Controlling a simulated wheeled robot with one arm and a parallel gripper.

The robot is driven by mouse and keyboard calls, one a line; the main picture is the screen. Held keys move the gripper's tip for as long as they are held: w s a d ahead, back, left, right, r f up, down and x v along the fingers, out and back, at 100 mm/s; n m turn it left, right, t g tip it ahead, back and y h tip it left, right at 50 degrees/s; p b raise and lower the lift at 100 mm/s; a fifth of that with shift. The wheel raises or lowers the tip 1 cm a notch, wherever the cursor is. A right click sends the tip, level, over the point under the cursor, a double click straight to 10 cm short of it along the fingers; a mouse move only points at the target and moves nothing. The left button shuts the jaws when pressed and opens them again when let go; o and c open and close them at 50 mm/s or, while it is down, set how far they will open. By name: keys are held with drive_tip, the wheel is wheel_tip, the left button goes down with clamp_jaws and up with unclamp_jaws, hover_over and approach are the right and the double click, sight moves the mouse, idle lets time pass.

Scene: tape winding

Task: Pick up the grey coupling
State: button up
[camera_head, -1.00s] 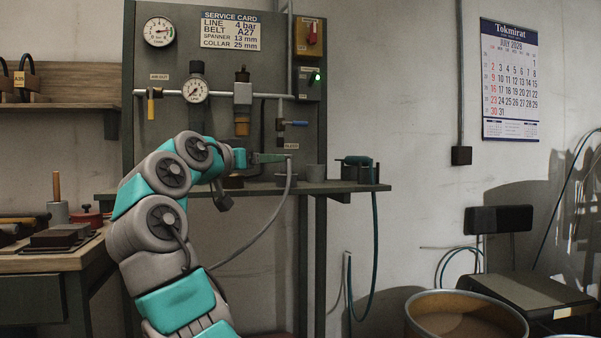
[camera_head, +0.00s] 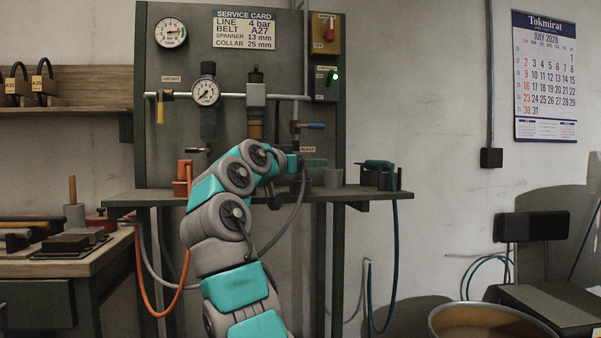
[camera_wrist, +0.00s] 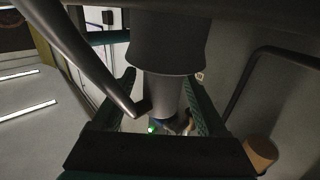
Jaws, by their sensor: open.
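My gripper (camera_head: 314,162) is at the bench shelf below the panel, with its green fingers pointing right. The top of the grey hose (camera_head: 300,188) rises to the fingers, and the arm and fingers mostly hide the coupling there in the head view. In the wrist view a large cylinder, dark above and grey below, which looks like the grey coupling (camera_wrist: 168,45), stands between the two spread fingers of my gripper (camera_wrist: 165,100). A dark slanted rod (camera_wrist: 88,65) is beside it on the left. Whether the fingers touch the cylinder is unclear.
The shelf (camera_head: 385,194) also carries a grey cup-like cylinder (camera_head: 332,178) just right of my fingers and a teal coupling (camera_head: 378,164) with its hose. An orange coupling (camera_head: 183,180) stands left of my arm. The gauge panel (camera_head: 230,75) rises behind.

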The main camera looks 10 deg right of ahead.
drive_tip(key=shift+w, duration=0.1)
drive_tip(key=shift+c, duration=0.4)
clamp_jaws()
